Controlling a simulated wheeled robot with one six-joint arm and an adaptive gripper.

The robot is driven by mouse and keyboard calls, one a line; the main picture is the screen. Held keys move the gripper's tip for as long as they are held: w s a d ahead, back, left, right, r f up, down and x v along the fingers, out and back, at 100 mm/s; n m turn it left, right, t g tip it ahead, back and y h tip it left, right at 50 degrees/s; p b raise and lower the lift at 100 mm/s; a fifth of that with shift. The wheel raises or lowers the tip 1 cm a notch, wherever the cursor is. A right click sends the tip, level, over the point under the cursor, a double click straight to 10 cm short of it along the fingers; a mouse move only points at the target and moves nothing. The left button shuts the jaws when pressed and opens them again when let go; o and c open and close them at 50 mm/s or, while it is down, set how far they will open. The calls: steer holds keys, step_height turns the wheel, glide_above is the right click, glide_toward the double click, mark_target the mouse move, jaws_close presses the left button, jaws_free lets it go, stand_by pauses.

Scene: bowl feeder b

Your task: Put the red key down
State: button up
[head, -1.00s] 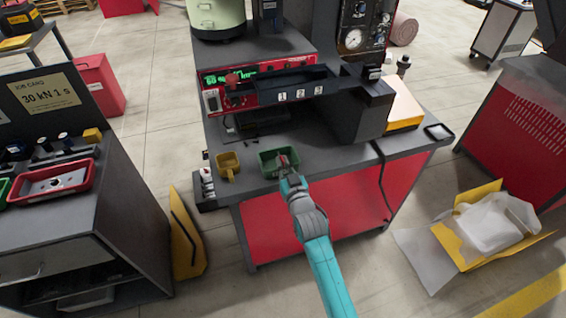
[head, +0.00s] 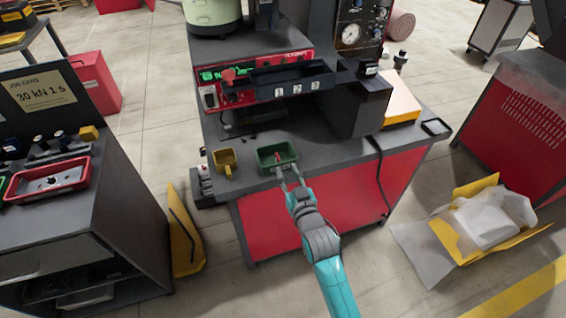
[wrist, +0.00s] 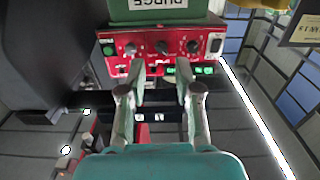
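The red key (head: 277,157) shows in the head view as a small red shape inside the green tray (head: 263,168), near the front edge of the bench. My gripper (head: 289,172) is just in front of the tray, its two fingers spread with nothing between them. In the wrist view my gripper (wrist: 160,90) is open and empty too, pointing towards the machine's red control panel (wrist: 150,45).
A yellow cup (head: 225,160) stands left of the tray. Behind, the red-fronted machine (head: 262,93) has a dark tray (head: 290,80) with numbered labels. A dark block (head: 355,105) stands right. Bare bench top (head: 335,150) lies right of the green tray.

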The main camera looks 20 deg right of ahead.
steer(key=shift+s, duration=2.55)
steer(key=s+f+g, duration=0.1)
steer(key=s+f, duration=0.1)
steer(key=s, duration=1.4)
steer(key=s+f+g, duration=0.1)
steer(key=s+f, duration=0.1)
steer(key=s, duration=1.4)
steer(key=s+r+g, duration=0.1)
steer(key=s+r, duration=0.3)
steer(key=s, duration=0.5)
steer(key=shift+o, duration=0.5)
steer(key=shift+s+r, duration=0.2)
steer(key=shift+s, duration=0.15)
